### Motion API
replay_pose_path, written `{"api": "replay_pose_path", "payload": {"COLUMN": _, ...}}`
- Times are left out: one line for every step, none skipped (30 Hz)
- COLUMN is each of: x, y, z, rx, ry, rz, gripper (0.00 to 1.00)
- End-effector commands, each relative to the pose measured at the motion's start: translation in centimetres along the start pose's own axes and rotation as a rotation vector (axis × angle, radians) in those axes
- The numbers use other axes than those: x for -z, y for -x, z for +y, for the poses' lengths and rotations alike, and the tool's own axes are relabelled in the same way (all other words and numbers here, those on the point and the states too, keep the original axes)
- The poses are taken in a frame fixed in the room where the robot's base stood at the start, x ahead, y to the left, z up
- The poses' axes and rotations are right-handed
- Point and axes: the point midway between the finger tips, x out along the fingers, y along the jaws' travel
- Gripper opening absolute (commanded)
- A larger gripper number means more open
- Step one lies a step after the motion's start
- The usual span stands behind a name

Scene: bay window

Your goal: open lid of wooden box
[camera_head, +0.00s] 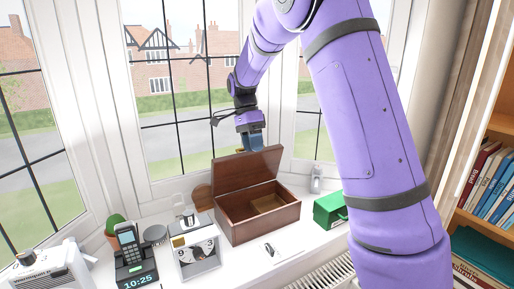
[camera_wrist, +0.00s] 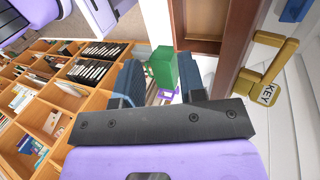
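The brown wooden box (camera_head: 268,223) stands on the white window sill in the head view. Its lid (camera_head: 243,171) is up, tilted back near upright, and the inside of the box shows. My gripper (camera_head: 256,147) is at the lid's top edge, toward its right end. I cannot tell whether it touches the lid. In the wrist view my gripper (camera_wrist: 160,66) has its two blue fingers apart, with nothing held between them. Part of the wooden box (camera_wrist: 203,46) shows at the top of that view, past the right finger.
A green box (camera_head: 328,210) stands right of the wooden box. Window panes stand behind.

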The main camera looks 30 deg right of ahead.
Motion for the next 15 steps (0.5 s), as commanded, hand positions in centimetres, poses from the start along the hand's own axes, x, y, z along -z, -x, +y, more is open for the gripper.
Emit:
{"api": "replay_pose_path", "payload": {"x": -0.1, "y": -0.2, "z": 0.8, "rx": 0.001, "ry": 0.0, "rz": -0.001, "gripper": 0.37}}
{"api": "replay_pose_path", "payload": {"x": -0.2, "y": -0.3, "z": 1.2, "rx": 0.001, "ry": 0.0, "rz": -0.001, "gripper": 0.37}}
{"api": "replay_pose_path", "payload": {"x": -0.2, "y": -0.4, "z": 1.7, "rx": 0.002, "ry": -0.001, "rz": -0.001, "gripper": 0.37}}
{"api": "replay_pose_path", "payload": {"x": -0.3, "y": -0.5, "z": 2.0, "rx": 0.002, "ry": -0.001, "rz": -0.001, "gripper": 0.37}}
{"api": "replay_pose_path", "payload": {"x": -0.3, "y": -0.6, "z": 2.3, "rx": 0.001, "ry": -0.001, "rz": -0.001, "gripper": 0.37}}
{"api": "replay_pose_path", "payload": {"x": -0.4, "y": -0.7, "z": 2.6, "rx": 0.0, "ry": -0.001, "rz": -0.001, "gripper": 0.37}}
{"api": "replay_pose_path", "payload": {"x": -0.4, "y": -0.8, "z": 2.8, "rx": 0.001, "ry": -0.001, "rz": -0.001, "gripper": 0.37}}
{"api": "replay_pose_path", "payload": {"x": -0.4, "y": -0.8, "z": 2.9, "rx": 0.001, "ry": -0.001, "rz": -0.001, "gripper": 0.37}}
{"api": "replay_pose_path", "payload": {"x": -0.5, "y": -0.9, "z": 3.1, "rx": 0.001, "ry": 0.0, "rz": 0.0, "gripper": 0.37}}
{"api": "replay_pose_path", "payload": {"x": -0.5, "y": -0.9, "z": 3.1, "rx": 0.0, "ry": 0.0, "rz": 0.0, "gripper": 0.37}}
{"api": "replay_pose_path", "payload": {"x": -0.5, "y": -0.9, "z": 3.2, "rx": 0.0, "ry": 0.0, "rz": 0.0, "gripper": 0.37}}
{"api": "replay_pose_path", "payload": {"x": -0.5, "y": -0.9, "z": 3.2, "rx": 0.0, "ry": -0.001, "rz": 0.0, "gripper": 0.37}}
{"api": "replay_pose_path", "payload": {"x": -0.5, "y": -1.0, "z": 3.3, "rx": 0.0, "ry": -0.001, "rz": 0.0, "gripper": 0.37}}
{"api": "replay_pose_path", "payload": {"x": -0.5, "y": -1.0, "z": 3.3, "rx": 0.0, "ry": -0.001, "rz": 0.0, "gripper": 0.37}}
{"api": "replay_pose_path", "payload": {"x": -0.5, "y": -1.0, "z": 3.2, "rx": 0.0, "ry": -0.001, "rz": 0.0, "gripper": 0.37}}
